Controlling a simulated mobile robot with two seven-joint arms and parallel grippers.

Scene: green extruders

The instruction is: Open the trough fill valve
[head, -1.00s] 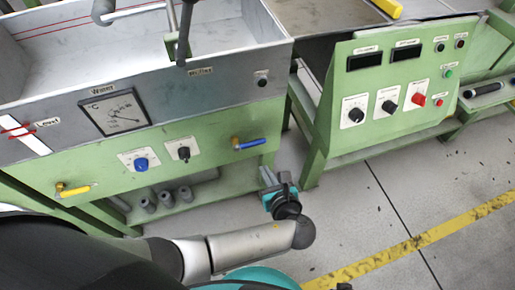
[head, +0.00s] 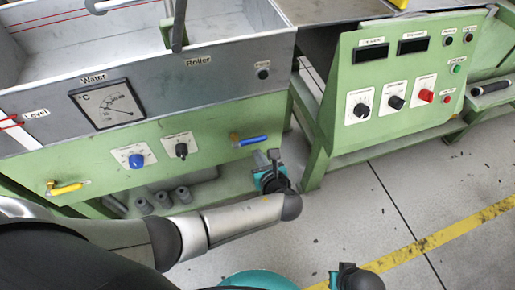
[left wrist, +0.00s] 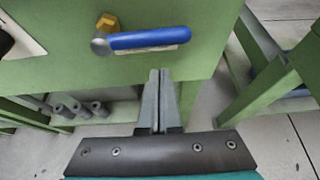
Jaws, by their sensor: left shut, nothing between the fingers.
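A valve with a blue lever (head: 252,141) sits on the right end of the green trough front panel (head: 213,134). In the left wrist view the blue lever (left wrist: 150,39) lies roughly level, pointing right from a brass and steel fitting (left wrist: 104,35). A valve with a yellow lever (head: 67,187) is on the left end of the panel. My left gripper (head: 274,156) is just below and right of the blue lever. In the left wrist view its fingers (left wrist: 160,75) are together and empty, their tips below the lever, with no visible contact.
The panel carries a blue knob (head: 136,161) and a black knob (head: 181,150). A green control console (head: 395,75) stands to the right. Green legs and a shelf with several grey cylinders (left wrist: 80,109) are below the panel. The floor (head: 370,215) to the right is clear.

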